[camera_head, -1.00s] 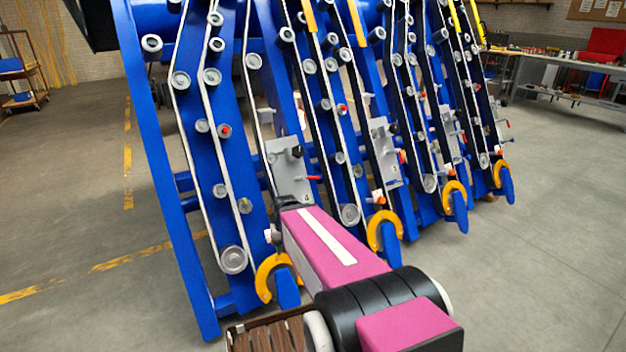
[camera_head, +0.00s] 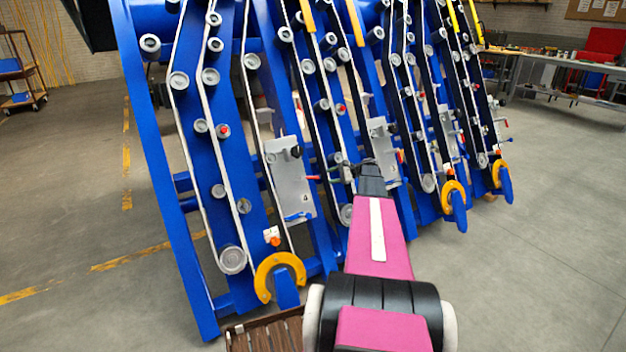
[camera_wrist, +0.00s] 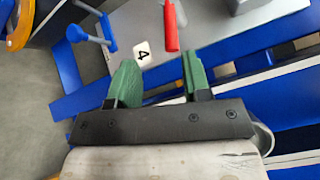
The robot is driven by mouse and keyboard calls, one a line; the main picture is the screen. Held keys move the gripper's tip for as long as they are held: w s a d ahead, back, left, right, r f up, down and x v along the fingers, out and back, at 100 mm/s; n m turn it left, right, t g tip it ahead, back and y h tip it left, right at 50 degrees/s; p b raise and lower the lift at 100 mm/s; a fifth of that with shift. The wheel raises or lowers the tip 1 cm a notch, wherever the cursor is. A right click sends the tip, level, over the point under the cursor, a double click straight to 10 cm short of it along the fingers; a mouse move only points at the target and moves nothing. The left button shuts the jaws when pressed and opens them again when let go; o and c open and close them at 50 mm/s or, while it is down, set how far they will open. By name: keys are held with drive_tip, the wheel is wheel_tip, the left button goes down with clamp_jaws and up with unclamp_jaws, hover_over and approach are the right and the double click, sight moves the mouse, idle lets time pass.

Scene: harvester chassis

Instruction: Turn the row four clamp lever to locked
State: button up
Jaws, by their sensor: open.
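The row four plate (camera_head: 283,158) is a light grey panel on the nearest blue row, marked with a 4 label (camera_head: 305,198). A red lever (camera_head: 313,178) sticks out from its right side, and a blue-handled lever (camera_head: 298,216) sits at its lower edge. In the wrist view, the red lever (camera_wrist: 170,28) shows beyond my gripper's green fingertips, between their lines. The blue lever (camera_wrist: 90,36) lies to the left of the 4 label (camera_wrist: 143,52). My gripper (camera_wrist: 160,70) is open, with nothing between its fingers. In the head view, my gripper (camera_head: 355,165) is right of the plate.
Blue frames with belts and rollers (camera_head: 232,260) stand in a row. Yellow hooks (camera_head: 278,272) curve out near their lower ends. A similar grey plate (camera_head: 383,150) is on the row to the right. A brown slatted crate (camera_head: 265,335) is at the bottom. Floor at right is clear.

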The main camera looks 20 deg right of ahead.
sight(316, 177)
drive_tip(key=x, duration=0.4)
drive_tip(key=w+x, duration=0.1)
drive_tip(key=x, duration=0.4)
drive_tip(key=shift+w+d+r, duration=0.15)
drive_tip(key=shift+w+r, duration=0.05)
clamp_jaws()
